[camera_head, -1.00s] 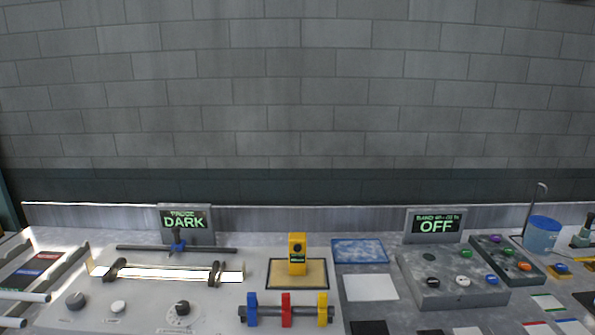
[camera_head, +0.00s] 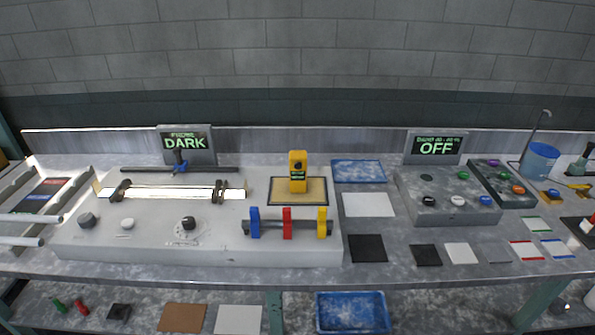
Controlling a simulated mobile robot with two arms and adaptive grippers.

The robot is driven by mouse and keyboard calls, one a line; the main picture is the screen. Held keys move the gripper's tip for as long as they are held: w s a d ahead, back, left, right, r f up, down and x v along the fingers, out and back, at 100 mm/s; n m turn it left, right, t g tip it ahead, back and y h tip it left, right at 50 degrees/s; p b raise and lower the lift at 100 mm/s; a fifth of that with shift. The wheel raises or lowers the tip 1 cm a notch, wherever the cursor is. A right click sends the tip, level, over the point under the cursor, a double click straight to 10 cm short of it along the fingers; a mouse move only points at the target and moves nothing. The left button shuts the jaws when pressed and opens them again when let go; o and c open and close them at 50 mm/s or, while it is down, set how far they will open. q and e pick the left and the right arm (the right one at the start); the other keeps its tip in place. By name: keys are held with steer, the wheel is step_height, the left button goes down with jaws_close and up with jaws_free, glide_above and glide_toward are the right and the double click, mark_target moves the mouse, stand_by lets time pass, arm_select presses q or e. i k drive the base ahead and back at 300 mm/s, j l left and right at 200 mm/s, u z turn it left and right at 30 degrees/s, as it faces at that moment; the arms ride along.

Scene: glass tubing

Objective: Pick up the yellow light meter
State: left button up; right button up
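The yellow light meter (camera_head: 298,172) stands upright on a tan mat with a dark border (camera_head: 283,191), near the middle of the bench. It has a dark round sensor on its upper front and a small green display below. Neither of my grippers shows in the head view.
In front of the meter is a dark bar with blue, red and yellow clamps (camera_head: 287,224). A lit glass tube (camera_head: 170,192) lies on supports to the left. A blue speckled tray (camera_head: 358,171) and a white square (camera_head: 368,204) are to the right. A lower shelf holds a blue bin (camera_head: 352,312).

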mark_target(298, 177)
steer(key=k+l, duration=0.1)
steer(key=l, duration=0.7)
steer(key=k+l, duration=0.15)
steer(key=l, duration=0.65)
steer(key=k+u, duration=0.05)
